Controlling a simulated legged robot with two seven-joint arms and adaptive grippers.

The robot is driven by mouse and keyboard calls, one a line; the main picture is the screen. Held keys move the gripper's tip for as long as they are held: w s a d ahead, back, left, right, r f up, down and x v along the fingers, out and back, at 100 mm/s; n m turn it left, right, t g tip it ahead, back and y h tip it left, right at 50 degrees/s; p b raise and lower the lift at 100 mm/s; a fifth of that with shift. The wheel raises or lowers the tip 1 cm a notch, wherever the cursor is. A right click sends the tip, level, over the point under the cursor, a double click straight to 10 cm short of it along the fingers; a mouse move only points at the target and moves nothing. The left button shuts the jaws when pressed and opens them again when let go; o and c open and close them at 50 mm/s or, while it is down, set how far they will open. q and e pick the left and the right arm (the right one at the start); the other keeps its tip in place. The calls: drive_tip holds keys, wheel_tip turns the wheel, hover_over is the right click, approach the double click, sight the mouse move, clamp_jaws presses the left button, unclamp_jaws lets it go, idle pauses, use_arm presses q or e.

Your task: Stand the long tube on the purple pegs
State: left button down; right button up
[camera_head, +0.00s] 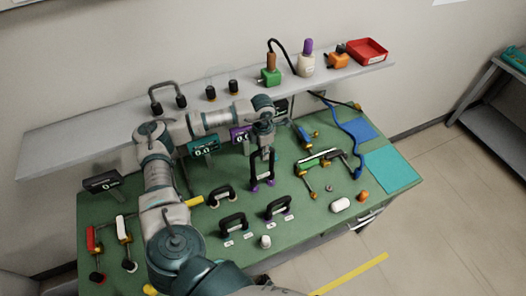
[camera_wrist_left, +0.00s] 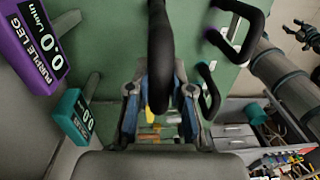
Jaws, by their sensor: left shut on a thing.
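The long tube (camera_head: 262,166) is a tall black inverted U near the middle of the green bench, in the head view. My left gripper (camera_head: 264,148) is above it, fingers pointing down, shut on its top bend. The tube looks upright. Purple pegs (camera_head: 262,185) show right at its two lower ends; I cannot tell whether the ends are fully seated. In the left wrist view the black tube (camera_wrist_left: 160,50) runs between the fingers of my left gripper (camera_wrist_left: 160,98). Its far ends are hidden there. My right gripper is not in view.
Shorter black tubes stand close by: one to the left (camera_head: 220,195), one in front (camera_head: 233,223), one at front right (camera_head: 279,207). The purple display (camera_head: 241,133) and teal display (camera_head: 204,145) stand behind. A grey shelf (camera_head: 190,107) runs along the back.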

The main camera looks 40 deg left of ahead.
use_arm(q)
drive_tip(key=shift+f+b, duration=1.2)
drive_tip(key=shift+f, duration=0.5)
drive_tip(key=c, duration=1)
unclamp_jaws()
drive_tip(key=shift+o, duration=0.2)
drive_tip(key=r, duration=1.2)
drive_tip(key=shift+w+a, duration=0.2)
drive_tip(key=shift+a, duration=0.05)
drive_tip(key=shift+f, duration=0.15)
